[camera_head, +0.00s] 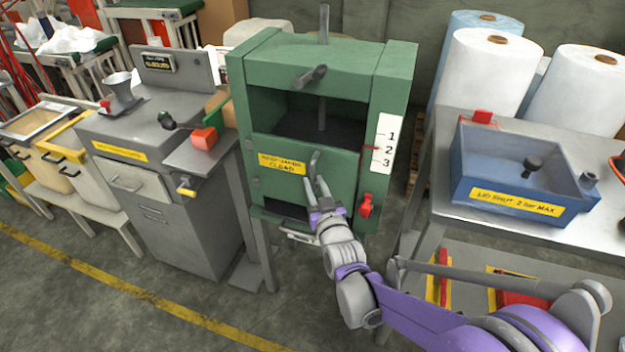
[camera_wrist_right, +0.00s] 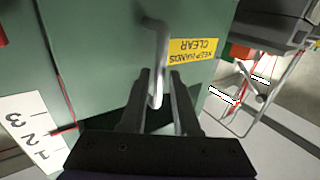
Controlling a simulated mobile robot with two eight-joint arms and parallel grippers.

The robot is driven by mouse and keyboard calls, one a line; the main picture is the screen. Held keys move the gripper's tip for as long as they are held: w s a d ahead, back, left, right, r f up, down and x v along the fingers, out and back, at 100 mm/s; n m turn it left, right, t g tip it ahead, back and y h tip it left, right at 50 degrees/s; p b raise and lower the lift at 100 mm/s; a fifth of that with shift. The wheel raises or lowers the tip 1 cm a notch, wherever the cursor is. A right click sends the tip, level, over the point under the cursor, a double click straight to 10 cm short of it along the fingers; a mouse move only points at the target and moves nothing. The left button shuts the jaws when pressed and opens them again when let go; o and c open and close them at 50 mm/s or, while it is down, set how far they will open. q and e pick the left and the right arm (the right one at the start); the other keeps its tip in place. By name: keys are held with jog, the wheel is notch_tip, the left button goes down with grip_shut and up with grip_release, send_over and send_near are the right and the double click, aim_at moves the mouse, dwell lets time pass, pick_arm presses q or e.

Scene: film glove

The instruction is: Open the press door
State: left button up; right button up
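The green press (camera_head: 325,70) stands in the middle of the head view. Its door (camera_head: 335,165) is the green front panel with a yellow "keep hands clear" label (camera_head: 282,164), and looks shut. A grey bar handle (camera_head: 314,163) sits on the door; it also shows in the right wrist view (camera_wrist_right: 156,50). My right gripper (camera_head: 317,188) is at the handle's lower end. In the right wrist view its fingers (camera_wrist_right: 161,85) are spread, with the handle's end between them, nearer one finger. Contact cannot be told. My left gripper is not in view.
A red latch-like part (camera_head: 366,205) is at the press's lower right, below a 1-2-3 scale (camera_head: 385,143). A grey machine (camera_head: 160,150) stands left. At right, a table (camera_head: 440,205) bears a blue box (camera_head: 520,165). A dark opening shows above the door.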

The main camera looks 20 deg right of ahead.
jog(key=shift+w, duration=1.25)
grip_shut()
dwell(0.5)
